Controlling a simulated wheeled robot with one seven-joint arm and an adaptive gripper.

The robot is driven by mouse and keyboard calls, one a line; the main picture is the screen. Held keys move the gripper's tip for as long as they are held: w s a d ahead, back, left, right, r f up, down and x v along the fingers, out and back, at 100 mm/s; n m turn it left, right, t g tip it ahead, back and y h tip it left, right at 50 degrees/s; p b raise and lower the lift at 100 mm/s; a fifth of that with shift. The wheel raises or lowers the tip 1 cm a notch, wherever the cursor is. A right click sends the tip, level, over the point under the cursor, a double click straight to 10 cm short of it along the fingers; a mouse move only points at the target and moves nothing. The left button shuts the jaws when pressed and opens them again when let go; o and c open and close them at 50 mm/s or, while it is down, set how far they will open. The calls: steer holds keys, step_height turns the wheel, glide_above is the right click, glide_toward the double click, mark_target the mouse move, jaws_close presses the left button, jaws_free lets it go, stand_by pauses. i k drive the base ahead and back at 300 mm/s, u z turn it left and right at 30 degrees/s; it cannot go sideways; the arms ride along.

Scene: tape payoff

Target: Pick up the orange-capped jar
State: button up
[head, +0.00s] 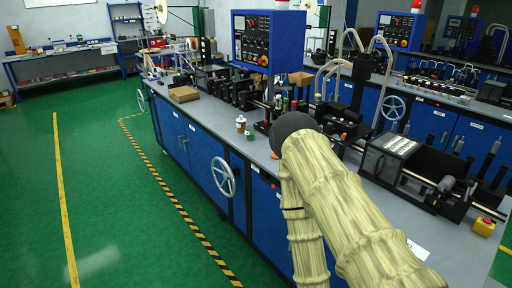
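A small white jar (241,127) with what looks like a brownish-orange cap (241,119) stands upright near the front edge of the grey bench top, left of my arm. It is small in the picture, so its cap colour is hard to be sure of. My sleeved arm reaches up from the bottom right over the bench, ending in a dark rounded part to the right of the jar. My gripper does not show.
A small green item (250,135) stands beside the jar. A cardboard box (184,94) lies farther left on the bench. Black machine parts (236,91) line the back. A handwheel (222,177) projects from the blue cabinet front. The green floor (110,190) at left is clear.

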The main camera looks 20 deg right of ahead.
mark_target(250, 133)
steer(key=z, duration=0.75)
steer(key=i, duration=1.05)
steer(key=u, duration=0.85)
